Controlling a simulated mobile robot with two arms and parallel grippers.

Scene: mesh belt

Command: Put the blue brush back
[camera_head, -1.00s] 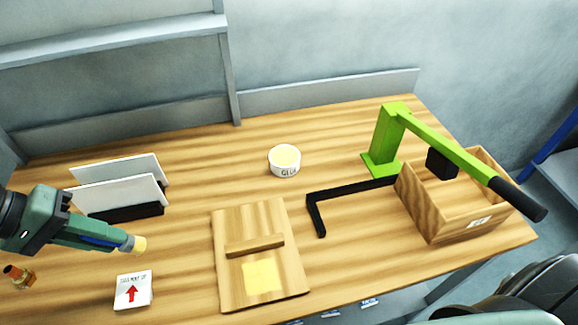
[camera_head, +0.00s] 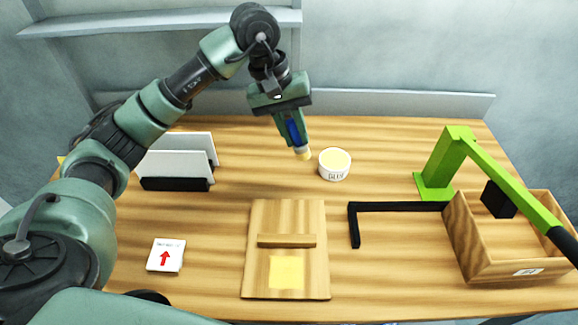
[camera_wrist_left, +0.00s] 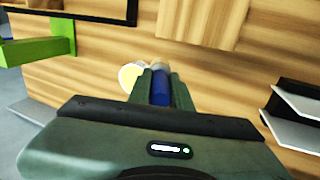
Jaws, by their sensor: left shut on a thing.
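My left gripper (camera_head: 294,132) is shut on the blue brush (camera_head: 303,153), whose pale yellow bristle end points down and to the right. The brush also shows between the fingers in the left wrist view (camera_wrist_left: 160,87). The brush is left of and close to the white glue pot (camera_head: 334,165), which has a pale yellow top; the bristles look apart from it in the head view. The pot is partly hidden behind the gripper in the left wrist view (camera_wrist_left: 130,76). My right gripper is not in view.
A wooden board with a crossbar (camera_head: 262,215) lies in front. A black L-shaped bar (camera_head: 400,207), green lever press (camera_head: 436,180) and wooden box (camera_head: 500,268) stand right. A holder with white panels (camera_head: 175,163) and a red-arrow card (camera_head: 166,256) are left.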

